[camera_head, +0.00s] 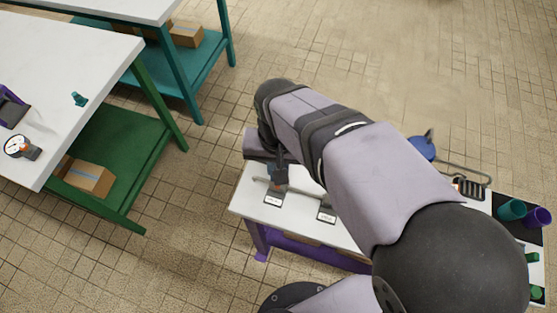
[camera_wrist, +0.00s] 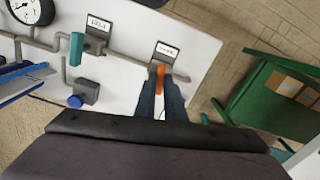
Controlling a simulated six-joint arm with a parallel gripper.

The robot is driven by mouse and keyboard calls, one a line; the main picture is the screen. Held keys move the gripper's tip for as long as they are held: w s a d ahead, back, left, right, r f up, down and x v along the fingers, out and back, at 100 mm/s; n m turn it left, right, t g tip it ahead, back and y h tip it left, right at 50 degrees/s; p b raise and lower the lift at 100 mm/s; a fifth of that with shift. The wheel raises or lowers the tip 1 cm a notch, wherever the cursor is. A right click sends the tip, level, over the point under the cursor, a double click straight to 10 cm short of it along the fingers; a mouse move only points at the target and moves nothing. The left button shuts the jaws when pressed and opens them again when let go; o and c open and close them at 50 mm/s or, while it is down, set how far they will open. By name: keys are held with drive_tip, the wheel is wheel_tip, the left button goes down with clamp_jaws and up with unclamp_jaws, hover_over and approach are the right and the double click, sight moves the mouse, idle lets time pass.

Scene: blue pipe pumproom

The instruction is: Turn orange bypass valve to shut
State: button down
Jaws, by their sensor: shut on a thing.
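The orange bypass valve handle (camera_wrist: 160,73) shows in the wrist view between the tips of my gripper (camera_wrist: 160,88), which is shut on it. The handle points roughly across the grey pipe (camera_wrist: 133,58) there. Its lower part is hidden by the fingers. A label plate (camera_wrist: 167,50) stands just behind it; the print is too small to read. In the head view my gripper (camera_head: 278,178) reaches down at the left end of the white table (camera_head: 247,198), and the orange handle is hard to make out.
In the wrist view a teal valve handle (camera_wrist: 77,48), a blue knob (camera_wrist: 75,101) and a gauge (camera_wrist: 28,10) lie to the left. A green bench (camera_head: 120,160) stands left in the head view. Cups (camera_head: 512,209) stand at the table's right end.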

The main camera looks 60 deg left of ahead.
drive_tip(key=shift+r+m+p, duration=0.1)
drive_tip(key=shift+m+p, duration=0.4)
drive_tip(key=shift+m, duration=0.8)
drive_tip(key=c, duration=1.8)
unclamp_jaws()
drive_tip(key=shift+c, duration=0.2)
drive_tip(key=shift+r+b, duration=0.4)
drive_tip(key=shift+r, duration=3.2)
